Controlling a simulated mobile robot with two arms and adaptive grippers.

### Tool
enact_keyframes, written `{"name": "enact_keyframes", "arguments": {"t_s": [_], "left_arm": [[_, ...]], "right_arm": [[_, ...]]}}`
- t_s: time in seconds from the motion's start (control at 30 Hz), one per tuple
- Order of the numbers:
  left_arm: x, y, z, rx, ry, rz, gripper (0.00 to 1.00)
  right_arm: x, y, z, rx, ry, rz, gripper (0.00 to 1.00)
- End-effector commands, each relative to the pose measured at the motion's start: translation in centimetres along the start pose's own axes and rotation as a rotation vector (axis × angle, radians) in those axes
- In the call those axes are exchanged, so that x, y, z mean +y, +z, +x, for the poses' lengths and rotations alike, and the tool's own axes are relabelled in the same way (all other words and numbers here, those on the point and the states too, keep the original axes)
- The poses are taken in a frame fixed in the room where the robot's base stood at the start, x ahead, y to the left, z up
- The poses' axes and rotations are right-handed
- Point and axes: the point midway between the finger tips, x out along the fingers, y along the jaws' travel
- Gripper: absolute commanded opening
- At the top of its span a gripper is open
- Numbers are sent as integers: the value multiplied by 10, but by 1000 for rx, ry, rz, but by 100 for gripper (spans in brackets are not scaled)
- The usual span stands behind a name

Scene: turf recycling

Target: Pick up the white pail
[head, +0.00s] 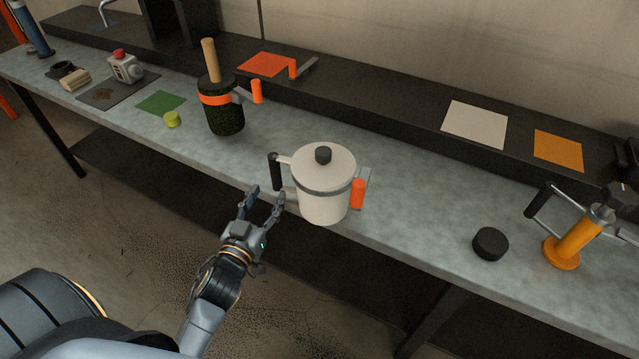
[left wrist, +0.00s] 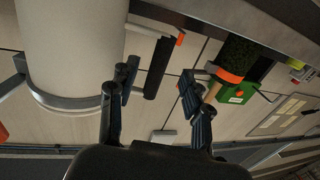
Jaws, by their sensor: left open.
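The white pail (head: 324,190) stands upright at the front edge of the counter in the head view. It has a lid with a black knob, a grey band, a black handle (head: 275,172) on its left and an orange grip (head: 358,193) on its right. My left gripper (head: 267,196) is open and empty, just in front of the black handle. In the left wrist view, the pail (left wrist: 75,45) fills the left side. The black handle (left wrist: 158,66) lies between and beyond the open fingers (left wrist: 157,80); I see no contact. My right gripper is out of view.
A dark green cylinder with an orange band (head: 222,106) stands left of the pail. A black puck (head: 490,244) and an orange tool (head: 575,240) are to its right. A raised dark ledge (head: 400,98) runs behind. Counter between pail and puck is clear.

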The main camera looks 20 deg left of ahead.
Motion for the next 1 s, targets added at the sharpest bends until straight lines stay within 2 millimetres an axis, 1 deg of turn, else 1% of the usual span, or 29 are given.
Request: {"name": "enact_keyframes", "arguments": {"t_s": [0.03, 0.1, 0.27, 0.43, 0.5, 0.6, 0.87, 0.9, 0.93, 0.97, 1.0], "left_arm": [[0, -1, 7, 0, 0, 0, 49], [0, -1, 12, 0, 0, -1, 49], [0, -2, 22, 0, 0, 1, 49], [-2, -8, 47, 1, 0, 2, 49], [-2, -5, 56, 0, 0, 0, 49], [-2, -4, 65, -1, 0, 0, 49], [-2, -3, 67, -2, 0, 0, 49], [-2, -3, 67, -1, 0, 0, 45], [-2, -3, 67, -1, 0, 0, 39], [-2, -3, 67, -1, 0, 0, 33], [-2, -3, 67, -1, 0, 0, 24]], "right_arm": [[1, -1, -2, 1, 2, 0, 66], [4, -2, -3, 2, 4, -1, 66], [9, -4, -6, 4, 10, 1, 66], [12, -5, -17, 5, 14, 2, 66], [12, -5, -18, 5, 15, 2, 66], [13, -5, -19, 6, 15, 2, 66], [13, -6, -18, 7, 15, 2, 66], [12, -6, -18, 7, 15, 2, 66], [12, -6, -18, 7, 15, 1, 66], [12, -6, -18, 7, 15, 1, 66], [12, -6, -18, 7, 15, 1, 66]]}}
